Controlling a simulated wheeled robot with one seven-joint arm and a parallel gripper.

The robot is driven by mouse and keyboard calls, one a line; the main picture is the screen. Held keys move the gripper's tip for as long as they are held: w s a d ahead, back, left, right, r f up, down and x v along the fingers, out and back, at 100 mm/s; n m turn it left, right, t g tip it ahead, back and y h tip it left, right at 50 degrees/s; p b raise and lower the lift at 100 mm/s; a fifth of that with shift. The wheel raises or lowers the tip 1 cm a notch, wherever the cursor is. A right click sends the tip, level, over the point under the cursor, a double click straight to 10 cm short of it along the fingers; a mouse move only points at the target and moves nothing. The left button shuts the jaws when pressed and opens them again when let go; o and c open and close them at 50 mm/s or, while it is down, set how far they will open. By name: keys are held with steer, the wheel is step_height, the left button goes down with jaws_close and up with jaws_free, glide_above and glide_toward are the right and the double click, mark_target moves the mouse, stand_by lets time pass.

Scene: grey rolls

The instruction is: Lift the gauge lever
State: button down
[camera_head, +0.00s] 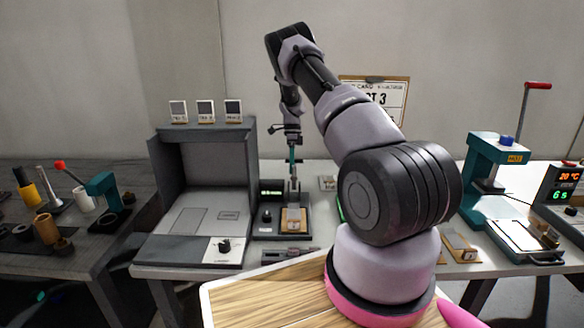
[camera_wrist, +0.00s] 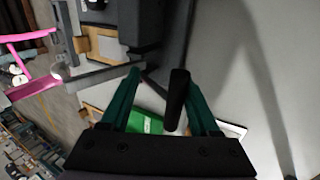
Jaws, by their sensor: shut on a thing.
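The gauge (camera_head: 268,216) stands on the bench with a small lit display (camera_head: 271,190) and a dark knob. A wooden block (camera_head: 294,222) with a pale top sits on its base. My gripper (camera_head: 292,160) points down above the gauge, with teal fingers. In the wrist view, a dark rod, the gauge lever (camera_wrist: 178,95), shows between the fingers of my gripper (camera_wrist: 165,95), which is shut on it. The lever is too small to make out in the head view, and its lower end is hidden in the wrist view.
A grey open-fronted booth (camera_head: 205,180) stands close left of the gauge, with three small cards on top. A teal press (camera_head: 490,165) and a timer display (camera_head: 567,185) stand at the right. A clipboard (camera_head: 385,97) is behind my arm.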

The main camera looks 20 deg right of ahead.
steer(key=shift+s+a+f, duration=0.1)
steer(key=shift+s+f, duration=0.2)
steer(key=shift+f, duration=0.25)
steer(key=c, duration=0.8)
jaws_free()
steer(key=shift+w+f, duration=0.1)
steer(key=shift+o, duration=0.2)
steer(key=v, duration=1.1)
